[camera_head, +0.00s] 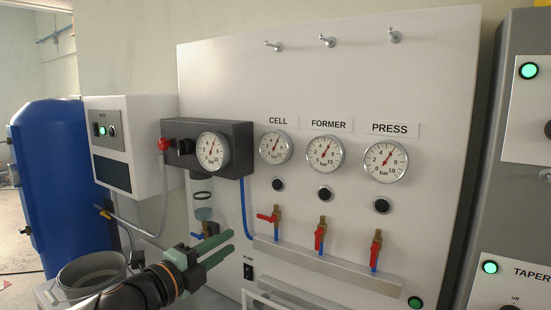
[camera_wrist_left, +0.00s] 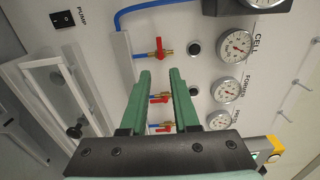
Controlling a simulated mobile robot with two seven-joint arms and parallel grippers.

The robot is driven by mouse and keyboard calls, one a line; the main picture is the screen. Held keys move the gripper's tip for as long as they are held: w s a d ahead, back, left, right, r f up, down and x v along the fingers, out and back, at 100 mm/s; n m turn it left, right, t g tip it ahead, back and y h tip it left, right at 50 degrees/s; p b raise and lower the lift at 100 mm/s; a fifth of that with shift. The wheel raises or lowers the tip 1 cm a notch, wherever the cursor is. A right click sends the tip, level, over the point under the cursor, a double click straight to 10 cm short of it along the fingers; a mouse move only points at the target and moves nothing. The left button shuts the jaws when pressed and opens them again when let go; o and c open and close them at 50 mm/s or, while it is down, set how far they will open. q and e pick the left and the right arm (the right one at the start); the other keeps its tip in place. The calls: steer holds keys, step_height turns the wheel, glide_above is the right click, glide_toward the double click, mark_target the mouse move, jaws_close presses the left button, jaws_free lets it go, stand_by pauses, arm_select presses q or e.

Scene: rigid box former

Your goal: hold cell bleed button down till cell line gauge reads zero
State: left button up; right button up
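The cell line gauge (camera_head: 275,147), under the CELL label, has its red needle pointing upward, well away from zero. The black round cell bleed button (camera_head: 278,184) sits just below it. In the left wrist view the cell gauge (camera_wrist_left: 235,46) and its button (camera_wrist_left: 195,47) are beyond the fingertips, up and to the right. My left gripper (camera_head: 231,242) has green fingers apart with nothing between them. It is left of and below the cell button, not touching it. The left wrist view also shows the gap between the fingers (camera_wrist_left: 160,73). My right gripper is out of view.
FORMER (camera_head: 325,152) and PRESS (camera_head: 385,161) gauges stand to the right, each with a black button below. Red-handled valves, including the cell valve (camera_head: 267,217), sit under the buttons above a grey ledge (camera_head: 330,268). A dark regulator block with a gauge (camera_head: 211,152) juts out at left.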

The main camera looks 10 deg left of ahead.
arm_select(q)
jaws_close()
stand_by(1.4)
